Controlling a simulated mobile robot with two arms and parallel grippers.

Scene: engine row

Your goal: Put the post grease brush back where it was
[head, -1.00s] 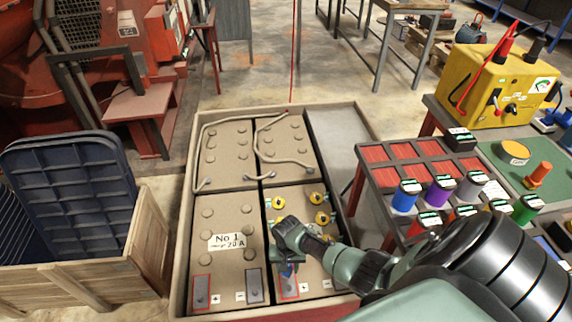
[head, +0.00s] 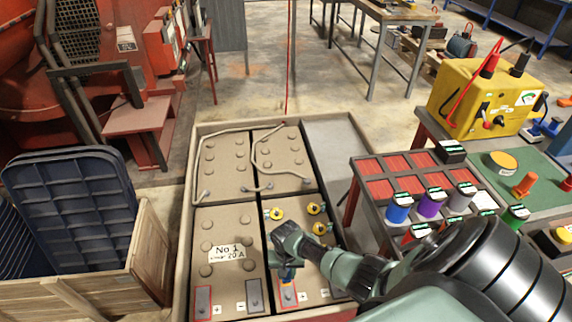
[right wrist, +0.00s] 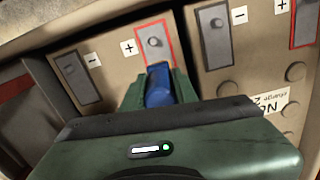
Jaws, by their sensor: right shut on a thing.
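My right gripper (head: 287,268) reaches in from the right over the near right battery (head: 300,260). It is shut on a small blue-handled thing, which I take to be the post grease brush (right wrist: 158,86). In the head view a yellowish part shows below the fingers, close above the red-outlined plus post (head: 288,297). In the right wrist view the blue handle points at that post (right wrist: 154,42); I cannot tell whether the brush touches it. Much of the brush is hidden by the gripper. My left gripper is not in view.

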